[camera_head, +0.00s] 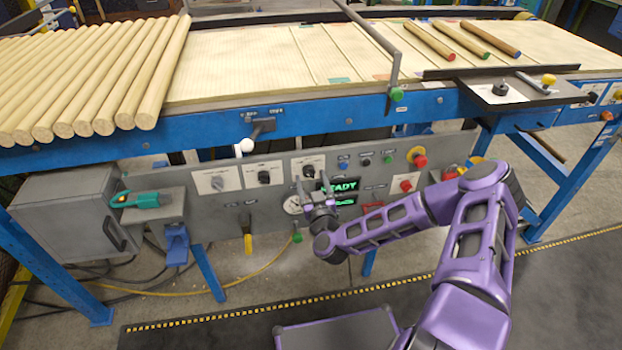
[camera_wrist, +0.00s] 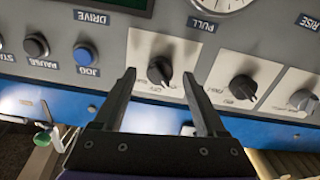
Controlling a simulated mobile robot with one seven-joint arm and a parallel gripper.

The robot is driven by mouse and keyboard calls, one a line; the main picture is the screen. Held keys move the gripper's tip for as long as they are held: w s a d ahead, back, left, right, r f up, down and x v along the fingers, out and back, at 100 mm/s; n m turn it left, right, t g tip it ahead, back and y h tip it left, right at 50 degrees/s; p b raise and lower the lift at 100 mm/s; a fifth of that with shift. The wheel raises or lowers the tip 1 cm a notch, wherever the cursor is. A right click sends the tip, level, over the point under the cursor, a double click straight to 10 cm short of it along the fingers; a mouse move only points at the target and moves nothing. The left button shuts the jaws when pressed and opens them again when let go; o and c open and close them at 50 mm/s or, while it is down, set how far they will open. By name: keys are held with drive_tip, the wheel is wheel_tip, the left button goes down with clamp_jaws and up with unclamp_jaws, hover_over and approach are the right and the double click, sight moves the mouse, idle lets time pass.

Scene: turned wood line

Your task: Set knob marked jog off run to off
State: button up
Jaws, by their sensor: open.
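My gripper (camera_head: 313,187) is open in front of the grey control panel. In the wrist view, which shows the panel upside down, its two fingers (camera_wrist: 159,78) stand on either side of a black rotary knob (camera_wrist: 160,70) on a pale plate. Gaps show between knob and fingers; I see no contact. The same knob (camera_head: 309,171) shows just above the gripper in the head view. Its printed marks are too small to read, so I cannot confirm jog off run or its setting.
Two more knobs, a black one (camera_wrist: 243,87) and a grey one (camera_head: 217,182), sit along the panel. A blue jog button (camera_wrist: 85,54), a pause button (camera_wrist: 36,45) and a gauge (camera_head: 293,205) are close by. A red emergency button (camera_head: 417,157) is farther right.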

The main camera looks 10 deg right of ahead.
drive_tip(key=shift+w, duration=0.45)
clamp_jaws()
idle(0.3)
drive_tip(key=m+b, duration=0.1)
drive_tip(key=m, duration=0.3)
drive_tip(key=shift+b, duration=0.3)
drive_tip(key=shift+m+b, duration=0.7)
drive_tip(key=shift+m, duration=1.6)
